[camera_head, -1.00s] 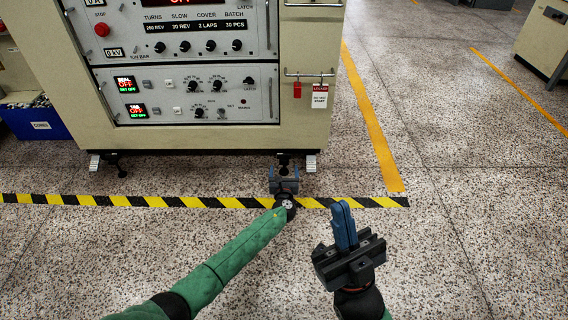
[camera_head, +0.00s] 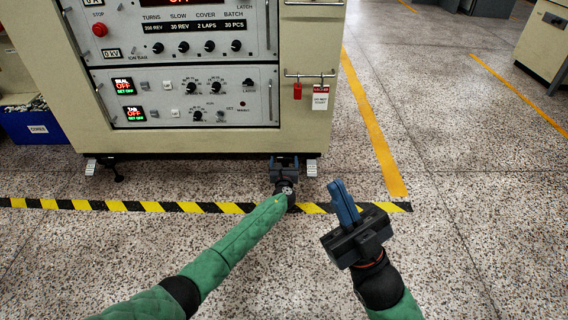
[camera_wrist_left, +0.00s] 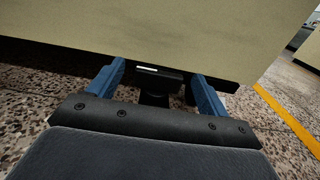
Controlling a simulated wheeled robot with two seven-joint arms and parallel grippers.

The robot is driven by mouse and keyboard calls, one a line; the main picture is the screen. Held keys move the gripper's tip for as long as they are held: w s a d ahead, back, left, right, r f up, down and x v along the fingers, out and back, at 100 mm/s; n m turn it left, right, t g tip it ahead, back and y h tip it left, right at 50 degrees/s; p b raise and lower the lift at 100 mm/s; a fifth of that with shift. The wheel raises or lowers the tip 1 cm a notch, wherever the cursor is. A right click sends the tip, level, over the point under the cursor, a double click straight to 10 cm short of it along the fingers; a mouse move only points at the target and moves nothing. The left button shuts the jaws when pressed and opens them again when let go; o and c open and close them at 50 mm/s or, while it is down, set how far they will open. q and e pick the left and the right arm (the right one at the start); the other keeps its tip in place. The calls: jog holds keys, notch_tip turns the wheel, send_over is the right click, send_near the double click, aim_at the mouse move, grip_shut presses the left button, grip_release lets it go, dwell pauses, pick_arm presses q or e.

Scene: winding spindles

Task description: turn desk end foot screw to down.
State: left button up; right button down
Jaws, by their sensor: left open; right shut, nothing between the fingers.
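The cabinet-like desk (camera_head: 200,143) stands on small feet. The foot screw at its right end is hidden behind my left gripper (camera_head: 284,162) in the head view. In the left wrist view a dark foot screw (camera_wrist_left: 154,92) shows under the desk's lower edge, between the two blue fingers of my left gripper (camera_wrist_left: 158,72). The fingers are open, one on each side of it; I cannot tell whether they touch it. My right gripper (camera_head: 338,186) is shut and empty, above the floor right of the left gripper.
A white-topped foot piece (camera_head: 312,167) is just right of the left gripper. A blue bin (camera_head: 36,124) is at the left. Yellow-black tape (camera_head: 120,205) crosses the floor.

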pick_arm(q)
jog(key=c, duration=1)
jog(key=shift+a+f+h, duration=0.1)
jog(key=shift+h, duration=0.2)
